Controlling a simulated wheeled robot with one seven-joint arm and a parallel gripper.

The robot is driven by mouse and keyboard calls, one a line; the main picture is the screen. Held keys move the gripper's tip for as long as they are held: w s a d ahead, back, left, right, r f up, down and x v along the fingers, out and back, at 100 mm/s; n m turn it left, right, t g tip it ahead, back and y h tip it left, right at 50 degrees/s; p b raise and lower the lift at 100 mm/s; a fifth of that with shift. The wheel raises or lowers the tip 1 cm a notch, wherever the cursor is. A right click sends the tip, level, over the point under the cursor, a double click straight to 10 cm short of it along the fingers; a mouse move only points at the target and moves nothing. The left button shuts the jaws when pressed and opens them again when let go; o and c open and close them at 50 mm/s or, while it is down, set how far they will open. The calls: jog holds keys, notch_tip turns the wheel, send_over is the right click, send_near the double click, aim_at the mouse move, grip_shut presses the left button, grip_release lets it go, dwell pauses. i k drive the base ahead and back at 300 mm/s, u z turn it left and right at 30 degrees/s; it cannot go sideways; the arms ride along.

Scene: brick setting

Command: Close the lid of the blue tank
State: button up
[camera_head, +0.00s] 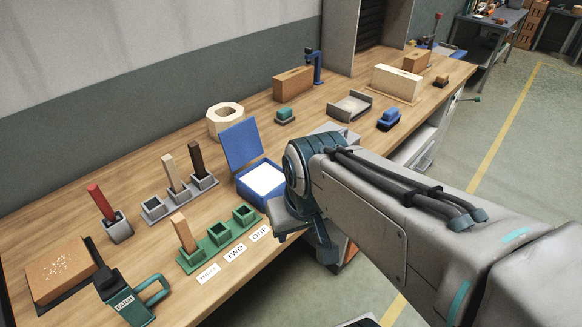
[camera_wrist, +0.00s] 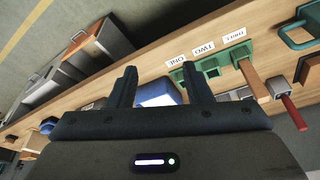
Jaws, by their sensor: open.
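The blue tank (camera_head: 243,189) stands on the wooden workbench, with a white surface inside its rim. Its flat blue lid (camera_head: 241,145) is open, standing up and leaning slightly back at the tank's far-left side. My gripper (camera_head: 302,232) is just right of and nearer than the tank, by the bench's front edge, with nothing held. In the wrist view my gripper (camera_wrist: 161,86) shows two dark fingers spread apart, and part of the blue tank (camera_wrist: 157,92) shows between them, beyond the fingertips. The gripper body hides the rest of the tank there.
Left of the tank are a green socket block (camera_head: 219,233) with a wooden peg, grey sockets (camera_head: 180,196) with pegs, and label cards (camera_head: 235,253). A wooden octagonal ring (camera_head: 225,120) is behind the lid. A grey tray (camera_head: 350,106) and a blue-handled block (camera_head: 389,118) lie farther right.

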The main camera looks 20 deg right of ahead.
aim_at(241, 143)
jog(key=z, duration=0.05)
jog(key=k, duration=1.05)
jog(key=z, duration=0.8)
jog(key=i, duration=1.55)
jog(key=u, duration=0.65)
jog(key=i, duration=0.45)
